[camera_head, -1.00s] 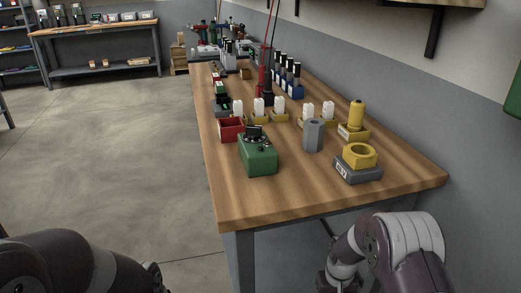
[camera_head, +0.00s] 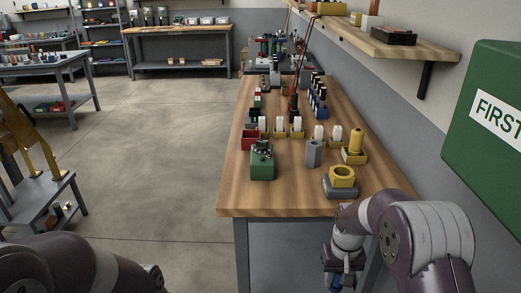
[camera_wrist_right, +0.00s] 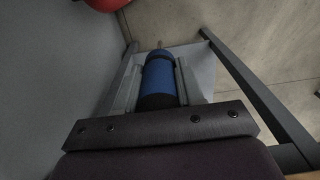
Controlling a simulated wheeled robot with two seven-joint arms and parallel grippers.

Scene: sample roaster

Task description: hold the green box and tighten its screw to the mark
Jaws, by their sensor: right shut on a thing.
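The green box (camera_head: 262,164) stands on the near left part of the wooden workbench, with a dark round fitting on top. Its screw and mark are too small to make out. My right gripper (camera_wrist_right: 158,85) is shut on a blue cylindrical handle (camera_wrist_right: 159,74) with a dark end and a thin metal shaft, seemingly a screwdriver. In the head view this gripper hangs below the bench top, in front of the bench's near right end, apart from the green box. Part of my left arm shows at the lower left, but its gripper is out of view.
On the workbench (camera_head: 235,197), a red bin (camera_head: 249,141), a grey hexagonal post (camera_head: 313,153) and a yellow ring on a grey base (camera_head: 341,178) stand near the green box. A shelf (camera_head: 400,45) and a green first-aid cabinet (camera_head: 490,120) are on the right.

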